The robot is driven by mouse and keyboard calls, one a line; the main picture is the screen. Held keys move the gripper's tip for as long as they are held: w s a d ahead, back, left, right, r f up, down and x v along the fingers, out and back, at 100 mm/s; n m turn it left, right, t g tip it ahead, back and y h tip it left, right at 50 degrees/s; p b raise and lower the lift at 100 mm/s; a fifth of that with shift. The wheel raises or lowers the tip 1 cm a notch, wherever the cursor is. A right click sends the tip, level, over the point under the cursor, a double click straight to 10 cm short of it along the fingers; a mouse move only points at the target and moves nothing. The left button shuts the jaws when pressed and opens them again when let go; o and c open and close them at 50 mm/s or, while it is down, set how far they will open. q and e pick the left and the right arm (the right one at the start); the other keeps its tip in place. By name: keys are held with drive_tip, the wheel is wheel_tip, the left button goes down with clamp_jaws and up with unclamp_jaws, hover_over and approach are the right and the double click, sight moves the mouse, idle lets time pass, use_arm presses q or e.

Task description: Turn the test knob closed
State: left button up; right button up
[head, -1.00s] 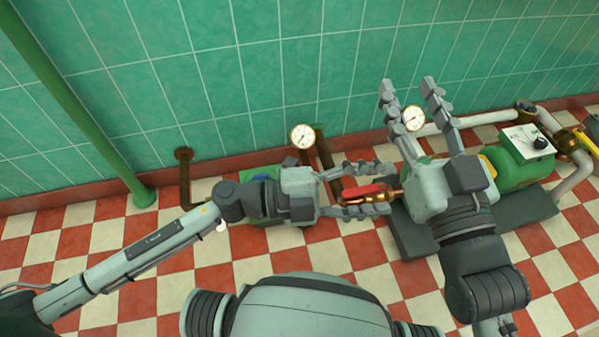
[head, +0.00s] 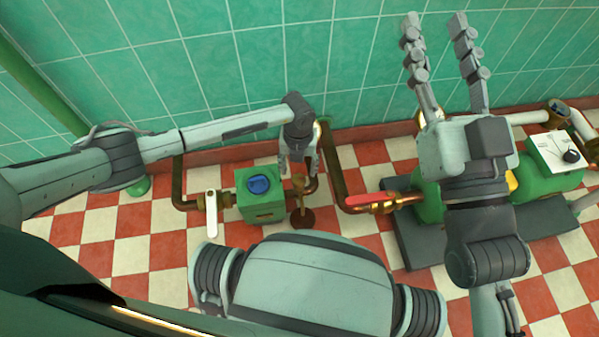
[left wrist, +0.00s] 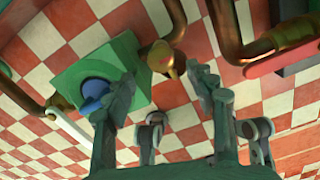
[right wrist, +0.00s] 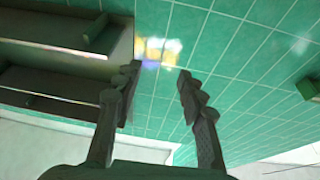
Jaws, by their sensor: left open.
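A small brass knob (head: 299,184), which looks like the test knob, sits at the right side of a green box (head: 262,208) with a round blue cap (head: 259,185). My left gripper (head: 300,170) points down just above and behind the knob, open. In the left wrist view the knob lies just beyond the gap between the fingertips, and no contact is visible. My right gripper (head: 433,20) is open and empty, raised in front of the tiled wall.
A red-handled lever valve (head: 371,199) on a brass pipe lies to the right. A white lever (head: 211,213) stands left of the green box. A green pump (head: 535,180) with a white dial panel (head: 557,152) is at the far right. Checkered floor in front is partly clear.

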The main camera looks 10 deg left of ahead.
sight(299, 179)
use_arm(q)
wheel_tip(299, 179, down, 4)
drive_tip(key=shift+s+f+b, duration=0.1)
drive_tip(key=shift+f+b, duration=0.05)
drive_tip(key=shift+b, duration=0.35)
drive_tip(key=shift+f, duration=0.45)
use_arm(e)
drive_tip(key=r+t, duration=0.1)
drive_tip(key=r, duration=0.1)
drive_tip(key=s+d+r+t, duration=0.1)
drive_tip(key=shift+r+t+y, duration=0.15)
drive_tip(key=shift+t+y, duration=0.15)
use_arm(q)
drive_tip(key=c, duration=1.2)
